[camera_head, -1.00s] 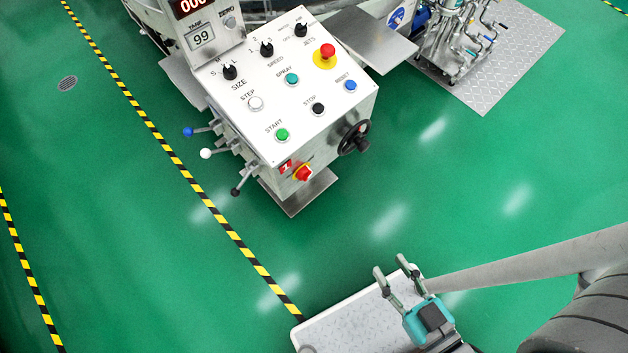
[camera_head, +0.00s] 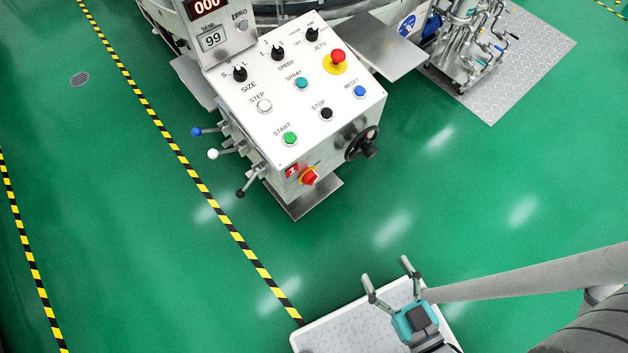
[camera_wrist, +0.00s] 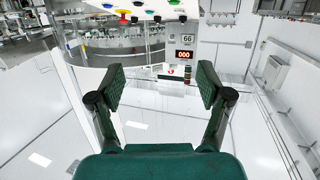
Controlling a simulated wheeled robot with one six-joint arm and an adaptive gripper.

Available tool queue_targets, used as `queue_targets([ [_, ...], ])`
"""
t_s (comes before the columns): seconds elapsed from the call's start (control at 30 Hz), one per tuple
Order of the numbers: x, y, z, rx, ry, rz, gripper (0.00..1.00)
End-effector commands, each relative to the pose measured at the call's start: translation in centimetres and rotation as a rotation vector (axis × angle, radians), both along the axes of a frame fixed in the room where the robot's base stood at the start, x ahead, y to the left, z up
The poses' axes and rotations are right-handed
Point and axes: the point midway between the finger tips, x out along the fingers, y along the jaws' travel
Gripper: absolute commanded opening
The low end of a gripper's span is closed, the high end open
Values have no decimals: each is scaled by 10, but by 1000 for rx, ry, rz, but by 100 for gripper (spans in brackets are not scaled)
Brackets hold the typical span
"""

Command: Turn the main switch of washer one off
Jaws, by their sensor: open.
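The main switch (camera_head: 309,177) is a red rotary knob on a yellow plate, low on the front face of the washer's control box (camera_head: 338,140), in the head view. A small red-and-white label (camera_head: 292,170) sits just left of it. I cannot read the knob's exact setting. My gripper (camera_head: 386,270) is open and empty, well below the switch and apart from the box. In the wrist view my gripper (camera_wrist: 161,82) has its two fingers spread with nothing between them. The switch cannot be picked out for certain there.
A black handwheel (camera_head: 361,143) sticks out right of the switch. Levers with blue, white and black knobs (camera_head: 213,154) project on the left. A metal plate (camera_head: 305,200) lies under the box. Green floor (camera_head: 440,210) is clear to the right. Piping (camera_head: 470,45) stands at the back.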

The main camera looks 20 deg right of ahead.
Motion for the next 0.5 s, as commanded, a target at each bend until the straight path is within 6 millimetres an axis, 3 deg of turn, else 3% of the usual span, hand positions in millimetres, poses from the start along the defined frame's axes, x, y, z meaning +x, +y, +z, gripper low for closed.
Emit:
queue_targets([
  [0.1,23,-1,-36,-13,-59,-9,78],
  [0.5,114,-1,-142,-26,-196,62,78],
])
